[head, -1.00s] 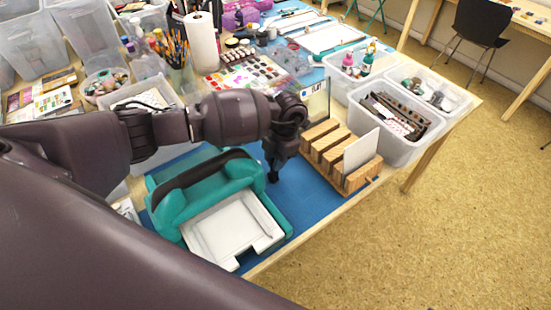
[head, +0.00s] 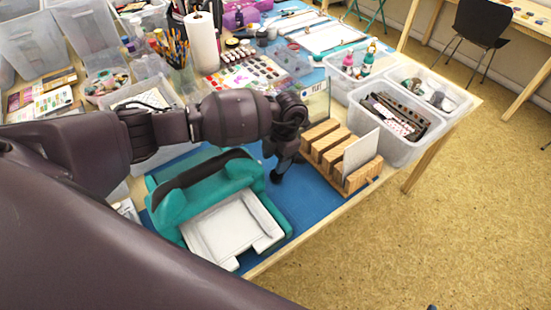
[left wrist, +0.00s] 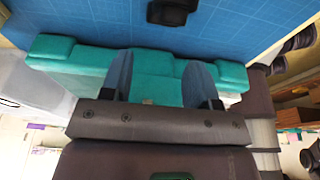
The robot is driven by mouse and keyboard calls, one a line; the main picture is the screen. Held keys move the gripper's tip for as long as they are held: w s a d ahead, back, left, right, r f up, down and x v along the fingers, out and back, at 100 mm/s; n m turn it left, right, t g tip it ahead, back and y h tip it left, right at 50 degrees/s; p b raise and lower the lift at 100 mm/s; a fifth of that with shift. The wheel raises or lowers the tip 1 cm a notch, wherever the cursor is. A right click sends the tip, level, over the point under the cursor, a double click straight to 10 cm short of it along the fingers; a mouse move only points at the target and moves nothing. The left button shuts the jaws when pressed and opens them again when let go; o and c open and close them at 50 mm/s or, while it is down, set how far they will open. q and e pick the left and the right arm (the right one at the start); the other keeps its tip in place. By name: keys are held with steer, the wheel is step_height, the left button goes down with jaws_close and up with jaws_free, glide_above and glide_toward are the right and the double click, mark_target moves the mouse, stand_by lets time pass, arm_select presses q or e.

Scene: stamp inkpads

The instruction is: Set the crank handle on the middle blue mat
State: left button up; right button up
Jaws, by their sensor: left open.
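The blue mat (head: 300,205) lies on the table under the teal machine (head: 180,205) with its white tray and dark bar. My left gripper (head: 276,172) is low over the mat, just right of the machine. In the left wrist view the left gripper (left wrist: 163,85) has its two fingers apart, with nothing seen between them and the teal machine (left wrist: 75,62) behind. A small black piece (left wrist: 172,12) lies on the blue mat (left wrist: 240,25) beyond the fingertips, apart from them. It may be the crank handle; its full shape is cut off. My right gripper is not seen.
A wooden slotted rack (head: 325,150) holding a pale card stands right of the left gripper. Clear plastic bins (head: 400,150) are beyond it. A paper towel roll (head: 202,45) and paint palette (head: 248,75) are behind. Bare mat shows near the front edge.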

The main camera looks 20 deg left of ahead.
arm_select(q)
steer(key=v, duration=1.2)
steer(key=shift+s+f, duration=0.1)
